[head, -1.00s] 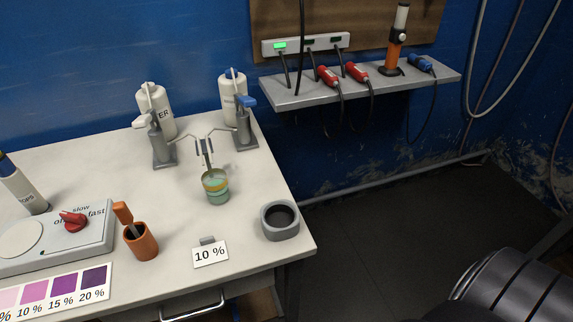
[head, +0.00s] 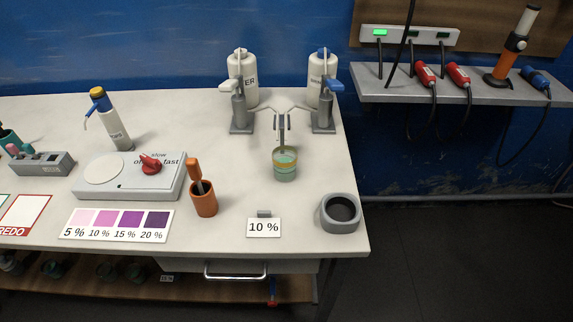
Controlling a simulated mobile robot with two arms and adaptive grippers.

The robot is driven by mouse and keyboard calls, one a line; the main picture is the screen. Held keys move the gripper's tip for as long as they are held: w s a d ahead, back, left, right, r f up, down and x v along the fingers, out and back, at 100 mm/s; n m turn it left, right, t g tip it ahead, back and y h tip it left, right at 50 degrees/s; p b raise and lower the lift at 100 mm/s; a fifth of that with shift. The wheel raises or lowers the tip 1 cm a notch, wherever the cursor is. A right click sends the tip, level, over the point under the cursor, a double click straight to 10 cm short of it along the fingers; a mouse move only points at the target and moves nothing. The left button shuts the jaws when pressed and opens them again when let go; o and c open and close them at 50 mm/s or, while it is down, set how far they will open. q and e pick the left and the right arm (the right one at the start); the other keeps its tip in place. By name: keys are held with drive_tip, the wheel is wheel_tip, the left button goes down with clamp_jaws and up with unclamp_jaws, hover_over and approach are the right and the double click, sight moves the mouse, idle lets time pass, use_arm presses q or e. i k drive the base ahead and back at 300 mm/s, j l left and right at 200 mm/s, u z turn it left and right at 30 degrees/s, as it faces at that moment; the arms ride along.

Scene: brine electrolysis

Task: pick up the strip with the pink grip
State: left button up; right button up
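A small pink grip (head: 13,149) shows at the far left of the table, at the left end of a small grey rack (head: 45,168). The strip under the grip cannot be made out. A grey-green grip stands beside it at the rack. Neither of my grippers is in the head view.
A teal cup (head: 8,138) stands behind the rack. A bottle with a yellow and blue top (head: 111,121) and a stirrer plate (head: 122,177) with a red knob stand to its right.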

sight(13, 149)
drive_tip(key=u, duration=1.65)
drive_tip(key=i+j+z, duration=0.15)
drive_tip(key=j, duration=0.4)
drive_tip(key=i+j+z, duration=0.2)
drive_tip(key=j, duration=0.35)
drive_tip(key=i+j+z, duration=0.15)
drive_tip(key=j, duration=0.4)
drive_tip(key=j+z, duration=0.2)
drive_tip(key=j, duration=0.35)
drive_tip(key=i, duration=0.05)
